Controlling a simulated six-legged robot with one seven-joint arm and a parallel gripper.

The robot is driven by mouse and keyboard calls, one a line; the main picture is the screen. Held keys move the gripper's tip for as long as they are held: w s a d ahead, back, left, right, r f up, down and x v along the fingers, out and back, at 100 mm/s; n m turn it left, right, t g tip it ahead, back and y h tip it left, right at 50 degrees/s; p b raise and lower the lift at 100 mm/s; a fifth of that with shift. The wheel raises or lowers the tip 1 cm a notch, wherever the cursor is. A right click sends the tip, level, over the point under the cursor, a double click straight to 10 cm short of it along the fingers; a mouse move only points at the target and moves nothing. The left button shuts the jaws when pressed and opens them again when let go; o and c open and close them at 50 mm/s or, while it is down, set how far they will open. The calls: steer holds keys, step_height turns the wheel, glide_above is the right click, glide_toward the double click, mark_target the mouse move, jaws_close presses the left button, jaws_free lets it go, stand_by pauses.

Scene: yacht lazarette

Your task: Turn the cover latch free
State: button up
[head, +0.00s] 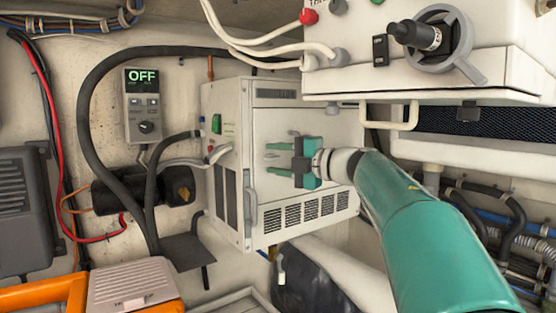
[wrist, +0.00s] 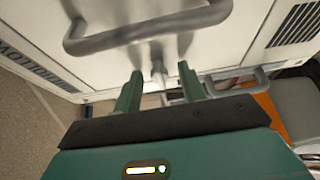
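A white box unit (head: 225,100) with vents stands against the back wall in the head view. My gripper (head: 268,151) is in front of its upper side, with its two teal fingers pointing left. In the wrist view my gripper (wrist: 160,71) is open, its fingers apart. A small grey metal piece, apparently the cover latch (wrist: 158,68), shows between the fingertips on the pale panel. I see no finger clearly touching it. A large grey bar handle (wrist: 145,32) is just beyond it. I cannot make out the latch in the head view, where my gripper may hide it.
A wall display (head: 140,75) reads OFF. A white cabinet (head: 430,75) with a black rotary knob overhangs at upper right. Thick black hoses run left of the unit. A white-and-orange case (head: 133,283) is at lower left. A bar handle (head: 249,206) stands out from the unit's near edge.

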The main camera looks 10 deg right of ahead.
steer(key=v, duration=1.4)
steer(key=shift+w+a+r, duration=0.1)
steer(key=shift+r, duration=0.05)
